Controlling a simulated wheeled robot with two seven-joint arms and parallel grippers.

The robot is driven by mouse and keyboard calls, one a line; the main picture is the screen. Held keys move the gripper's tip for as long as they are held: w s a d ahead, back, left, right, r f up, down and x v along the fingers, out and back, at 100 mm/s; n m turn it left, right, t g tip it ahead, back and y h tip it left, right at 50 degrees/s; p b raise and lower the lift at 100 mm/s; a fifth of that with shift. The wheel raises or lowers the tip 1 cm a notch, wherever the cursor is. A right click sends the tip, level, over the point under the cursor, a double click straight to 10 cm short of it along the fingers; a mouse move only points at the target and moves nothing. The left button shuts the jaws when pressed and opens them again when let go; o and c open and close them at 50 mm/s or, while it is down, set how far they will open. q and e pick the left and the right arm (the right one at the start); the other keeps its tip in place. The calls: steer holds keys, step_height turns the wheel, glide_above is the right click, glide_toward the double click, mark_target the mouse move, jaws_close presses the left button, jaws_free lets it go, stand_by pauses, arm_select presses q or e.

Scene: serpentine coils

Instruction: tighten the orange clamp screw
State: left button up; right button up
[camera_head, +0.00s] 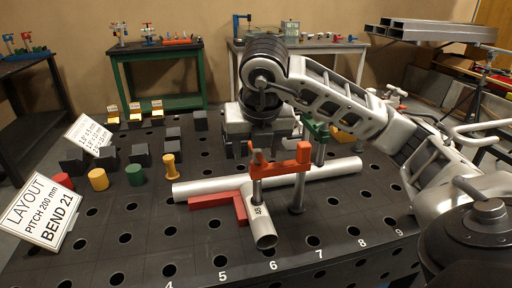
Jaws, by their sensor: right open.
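The orange clamp (290,166) stands on the black perforated table. Its arm reaches left from a grey post (299,192) over the joint of two silver tubes. Its upright screw (257,188) comes down at the arm's left end onto the short tube (262,230), which meets the long tube (335,171). My right arm comes in from the right and bends down behind the clamp. My right gripper (256,148) is open, close to the top of the screw; its fingers are small and partly hidden, so I cannot tell whether they touch it. My left gripper is out of view.
A green clamp (318,130) stands behind the orange one. A red angle piece (220,204) lies left of the short tube. Coloured cylinders (98,180), dark blocks (140,154) and a layout sign (40,210) are at left. The table's front is clear.

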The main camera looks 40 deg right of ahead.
arm_select(q)
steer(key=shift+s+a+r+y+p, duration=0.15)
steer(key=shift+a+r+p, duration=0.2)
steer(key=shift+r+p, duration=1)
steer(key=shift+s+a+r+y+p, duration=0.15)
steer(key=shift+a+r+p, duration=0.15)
steer(key=shift+p, duration=2)
arm_select(e)
steer(key=v, duration=1.6)
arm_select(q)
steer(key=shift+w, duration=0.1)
arm_select(e)
steer(key=shift+s+f, duration=0.1)
